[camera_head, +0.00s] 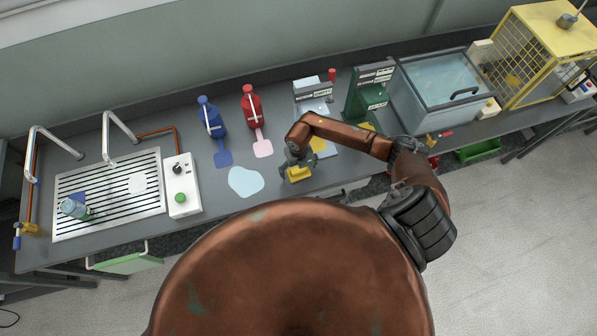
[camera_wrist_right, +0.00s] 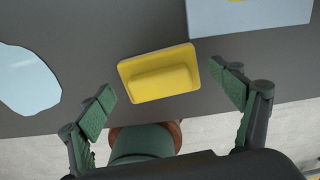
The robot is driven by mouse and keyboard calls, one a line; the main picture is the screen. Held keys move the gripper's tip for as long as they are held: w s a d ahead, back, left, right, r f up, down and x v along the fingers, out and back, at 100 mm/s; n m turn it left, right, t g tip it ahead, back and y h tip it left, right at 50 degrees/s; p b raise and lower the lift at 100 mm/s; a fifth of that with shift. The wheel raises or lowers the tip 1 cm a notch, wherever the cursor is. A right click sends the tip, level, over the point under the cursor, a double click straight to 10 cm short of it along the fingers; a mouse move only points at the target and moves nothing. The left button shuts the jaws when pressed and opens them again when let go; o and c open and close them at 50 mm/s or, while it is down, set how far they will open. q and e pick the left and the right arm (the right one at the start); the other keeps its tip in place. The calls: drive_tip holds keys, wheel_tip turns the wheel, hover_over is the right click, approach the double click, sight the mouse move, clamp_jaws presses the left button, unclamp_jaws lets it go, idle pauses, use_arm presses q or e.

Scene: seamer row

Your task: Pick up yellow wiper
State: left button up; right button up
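The yellow wiper (camera_head: 299,174) lies on the dark counter near its front edge. In the right wrist view the wiper (camera_wrist_right: 160,73) is a yellow block with a raised grip. My right gripper (camera_head: 296,166) is right over it in the head view. In the right wrist view my right gripper (camera_wrist_right: 168,92) is open, with one green-padded finger on each side of the wiper and clear gaps between. My left gripper is not in view.
A light blue puddle (camera_head: 246,181) lies left of the wiper. Blue (camera_head: 211,118) and red (camera_head: 251,107) bottles stand behind. A control box (camera_head: 181,187) and slatted drain (camera_head: 108,193) are at left. A green machine (camera_head: 369,92) and glass-lidded tank (camera_head: 440,85) stand at right.

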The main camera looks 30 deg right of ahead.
sight(298, 169)
drive_tip(key=c, duration=0.9)
drive_tip(key=shift+c, duration=0.2)
drive_tip(key=shift+r, duration=0.15)
drive_tip(key=shift+r, duration=0.25)
wheel_tip(298, 169, up, 2)
drive_tip(key=shift+a+r+b, duration=0.1)
drive_tip(key=shift+r+b, duration=0.15)
drive_tip(key=shift+b, duration=0.5)
drive_tip(key=s+a+r+b, duration=0.3)
drive_tip(key=s+a+r, duration=0.1)
drive_tip(key=a+r, duration=0.75)
wheel_tip(298, 169, up, 11)
drive_tip(key=a+p, duration=0.2)
drive_tip(key=p, duration=1)
drive_tip(key=shift+w+f, duration=0.15)
